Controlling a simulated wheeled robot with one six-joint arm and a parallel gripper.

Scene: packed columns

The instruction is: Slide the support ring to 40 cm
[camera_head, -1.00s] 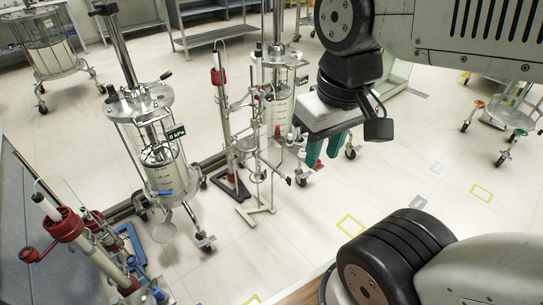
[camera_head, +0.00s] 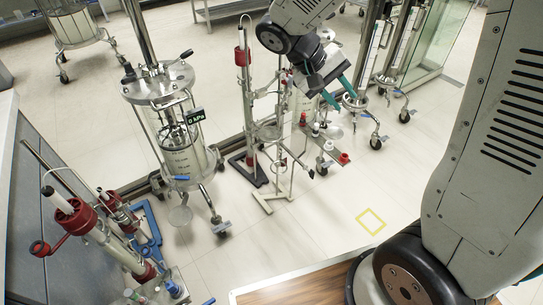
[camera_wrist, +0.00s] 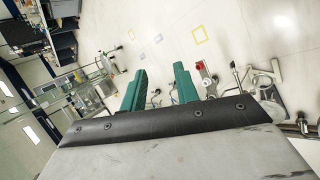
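A slim metal rod stand (camera_head: 281,190) with a pale flat base stands on the floor near the middle of the head view, with clamps and ring-shaped fittings on its rod. One ring-like fitting (camera_head: 268,132) sits partway up; I cannot tell for sure that it is the support ring, and no height scale is readable. My gripper (camera_head: 338,92) is up and to the right of the stand, with teal fingers pointing down and right. In the wrist view (camera_wrist: 160,88) the fingers are apart with nothing between them.
A clear cylinder apparatus (camera_head: 181,140) with a kPa display stands left of the rod stand. A red-topped column (camera_head: 243,58) stands close behind it. Red-collared pump gear (camera_head: 70,222) is at lower left. A wooden top (camera_head: 300,287) edges the front. Floor around the yellow square (camera_head: 371,220) is clear.

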